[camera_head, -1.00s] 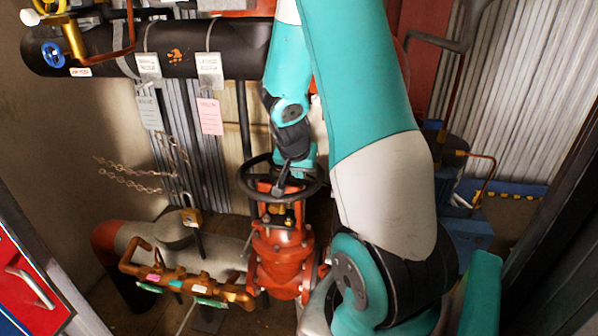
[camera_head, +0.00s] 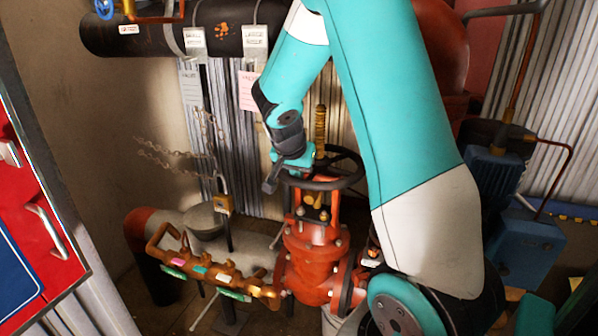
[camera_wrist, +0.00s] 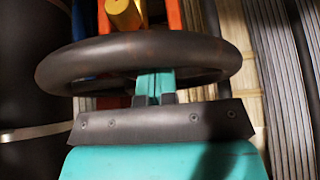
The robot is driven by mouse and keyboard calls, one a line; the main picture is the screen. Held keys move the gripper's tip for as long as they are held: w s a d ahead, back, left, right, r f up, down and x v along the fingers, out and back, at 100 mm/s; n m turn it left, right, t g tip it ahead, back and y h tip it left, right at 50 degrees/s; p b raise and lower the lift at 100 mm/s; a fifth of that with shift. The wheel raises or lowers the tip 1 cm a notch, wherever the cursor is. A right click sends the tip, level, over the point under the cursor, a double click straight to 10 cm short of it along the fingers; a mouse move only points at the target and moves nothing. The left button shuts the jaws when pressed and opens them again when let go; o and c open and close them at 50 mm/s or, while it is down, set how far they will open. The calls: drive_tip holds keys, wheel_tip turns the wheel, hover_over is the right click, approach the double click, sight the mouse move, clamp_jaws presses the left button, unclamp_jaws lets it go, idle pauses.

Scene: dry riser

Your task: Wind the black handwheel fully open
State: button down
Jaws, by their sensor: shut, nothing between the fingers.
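The black handwheel (camera_head: 355,172) sits on top of the red valve (camera_head: 315,262), with a brass-coloured stem (camera_head: 320,125) rising above it. My gripper (camera_head: 271,186) is at the left side of the wheel, partly overlapping its rim in the head view. In the wrist view the handwheel (camera_wrist: 205,52) spans the upper part. My gripper's teal fingers (camera_wrist: 155,86) are shut together and empty at the rim's near edge. I cannot tell whether they touch the rim. The left part of the wheel is hidden by my arm in the head view.
A brass padlock (camera_head: 224,204) and hanging chain (camera_head: 180,160) are left of the valve. A copper-coloured manifold (camera_head: 205,270) is at lower left. A large black pipe (camera_head: 150,35) with tags crosses the back. A blue machine (camera_head: 510,225) stands at right.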

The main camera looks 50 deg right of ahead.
drive_tip(key=s+d, duration=0.6)
drive_tip(key=s, duration=0.3)
drive_tip(key=shift+s+d+f, duration=0.2)
drive_tip(key=shift+d+f, duration=0.05)
drive_tip(key=shift+f, duration=0.2)
drive_tip(key=r+p, duration=0.1)
drive_tip(key=r, duration=0.1)
drive_tip(key=r+p, duration=0.1)
drive_tip(key=p, duration=0.1)
drive_tip(key=r+p, duration=0.1)
drive_tip(key=r, duration=0.1)
drive_tip(key=shift+w+a+r, duration=0.15)
drive_tip(key=shift+a+r, duration=0.2)
